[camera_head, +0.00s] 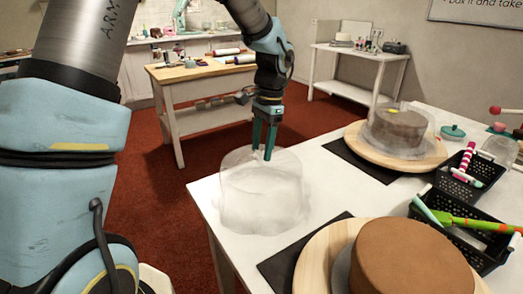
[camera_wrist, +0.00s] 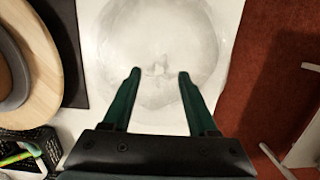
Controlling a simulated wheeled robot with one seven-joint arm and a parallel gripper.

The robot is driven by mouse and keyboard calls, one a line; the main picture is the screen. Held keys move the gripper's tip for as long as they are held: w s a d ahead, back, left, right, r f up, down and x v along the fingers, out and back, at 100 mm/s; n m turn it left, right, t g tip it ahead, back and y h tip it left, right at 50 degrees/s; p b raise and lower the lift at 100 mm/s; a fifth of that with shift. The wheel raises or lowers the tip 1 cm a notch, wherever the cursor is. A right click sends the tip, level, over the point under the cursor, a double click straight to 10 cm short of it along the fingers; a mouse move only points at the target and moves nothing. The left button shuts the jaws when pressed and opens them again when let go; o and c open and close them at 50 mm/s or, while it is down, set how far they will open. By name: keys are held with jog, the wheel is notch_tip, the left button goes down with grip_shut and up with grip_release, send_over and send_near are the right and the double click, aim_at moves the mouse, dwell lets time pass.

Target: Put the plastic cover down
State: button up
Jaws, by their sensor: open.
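The clear plastic cover (camera_head: 262,197) stands on the white table near its left edge. In the wrist view the cover (camera_wrist: 155,40) shows as a pale, see-through round shape below my gripper, with a small knob at its middle. My gripper (camera_head: 264,152) points down at the top of the cover. Its two green fingers (camera_wrist: 157,75) are spread apart, one on each side of the knob, with gaps between. Exact contact between the cover's base and the table is hard to see through the clear plastic.
A brown cake (camera_head: 412,262) on a wooden turntable (camera_head: 318,262) stands at the front right. Another cake (camera_head: 398,130) under a clear cover is behind it. Black baskets (camera_head: 484,185) with tools sit at the right. The table's left edge (camera_head: 212,222) is close to the cover.

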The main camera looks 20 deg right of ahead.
notch_tip(320, 180, up, 11)
jog(key=d, duration=0.2)
jog(key=w+a+f+n+h, duration=0.1)
jog(key=a+f+n, duration=0.15)
jog(key=a, duration=0.55)
jog(key=w+a+f+n, duration=0.2)
jog(key=a+n, duration=0.1)
jog(key=a, duration=0.4)
jog(key=s+a+f+n, duration=0.2)
jog(key=a+n, duration=0.1)
jog(key=a, duration=0.3)
jog(key=s+a+f+n+t, duration=0.1)
jog(key=s+a+f+n, duration=0.1)
jog(key=a, duration=0.3)
jog(key=s+a+f+n+t+h, duration=0.1)
jog(key=s+a+f+n, duration=0.1)
jog(key=a, duration=0.4)
jog(key=shift+s+a+n+b, duration=0.35)
jog(key=shift+s+n, duration=0.2)
jog(key=shift+n, duration=0.6)
jog(key=shift+r, duration=0.15)
jog(key=shift+r+p, duration=0.25)
jog(key=shift+p, duration=0.05)
